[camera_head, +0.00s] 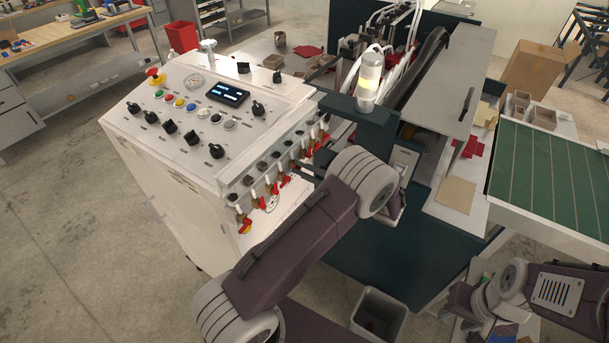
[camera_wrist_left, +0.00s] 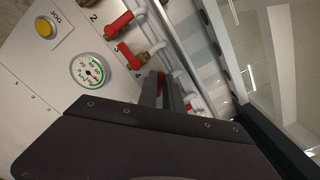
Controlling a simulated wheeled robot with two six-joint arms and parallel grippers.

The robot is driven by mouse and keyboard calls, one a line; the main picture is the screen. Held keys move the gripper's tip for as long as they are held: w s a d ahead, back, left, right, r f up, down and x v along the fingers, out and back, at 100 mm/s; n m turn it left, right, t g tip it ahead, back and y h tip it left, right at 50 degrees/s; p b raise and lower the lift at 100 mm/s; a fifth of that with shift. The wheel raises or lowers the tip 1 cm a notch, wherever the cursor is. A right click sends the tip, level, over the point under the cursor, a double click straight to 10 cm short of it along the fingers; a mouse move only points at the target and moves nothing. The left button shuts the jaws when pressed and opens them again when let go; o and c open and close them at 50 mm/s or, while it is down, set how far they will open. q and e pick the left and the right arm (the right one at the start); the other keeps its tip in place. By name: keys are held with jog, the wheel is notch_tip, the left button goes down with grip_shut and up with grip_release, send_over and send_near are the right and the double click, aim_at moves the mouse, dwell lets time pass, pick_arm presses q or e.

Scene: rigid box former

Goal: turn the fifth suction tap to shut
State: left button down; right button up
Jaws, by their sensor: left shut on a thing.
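A row of suction taps with red handles (camera_head: 270,188) runs along the side of the white control cabinet (camera_head: 150,185). In the left wrist view, two red handles (camera_wrist_left: 118,25) (camera_wrist_left: 130,55) lie slanted beside the printed numbers 2, 3 and 4. My left gripper (camera_head: 322,158) is at the far part of the row. In the left wrist view its dark fingers (camera_wrist_left: 163,88) are shut on a red tap handle past those two; the handle is mostly hidden and I cannot tell its number or angle. My right gripper (camera_head: 455,298) hangs low at the lower right; its jaws are unclear.
A round gauge (camera_wrist_left: 90,70) and a yellow JOG button (camera_wrist_left: 44,27) sit near the taps. A signal lamp (camera_head: 369,78) stands behind my left wrist. A grey bin (camera_head: 380,312) is on the floor; a green conveyor (camera_head: 550,175) is at right.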

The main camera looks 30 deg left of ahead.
pick_arm(q)
jog(key=n+b, duration=0.2)
jog(key=b, duration=0.1)
jog(key=f+n+b, duration=0.1)
jog(key=n+b, duration=0.2)
jog(key=f+n+b, duration=0.1)
jog(key=n+b, duration=0.1)
jog(key=b, duration=0.1)
jog(key=shift+s+n+b, duration=0.3)
jog(key=shift+s+b, duration=0.05)
jog(key=shift+r+n+b, duration=0.1)
jog(key=shift+n+b, duration=0.7)
jog(key=shift+b, duration=0.25)
jog(key=c, duration=1.5)
grip_release()
jog(key=d+b, duration=0.1)
jog(key=d, duration=0.8)
jog(key=shift+s+b, duration=0.3)
jog(key=shift+s, duration=0.1)
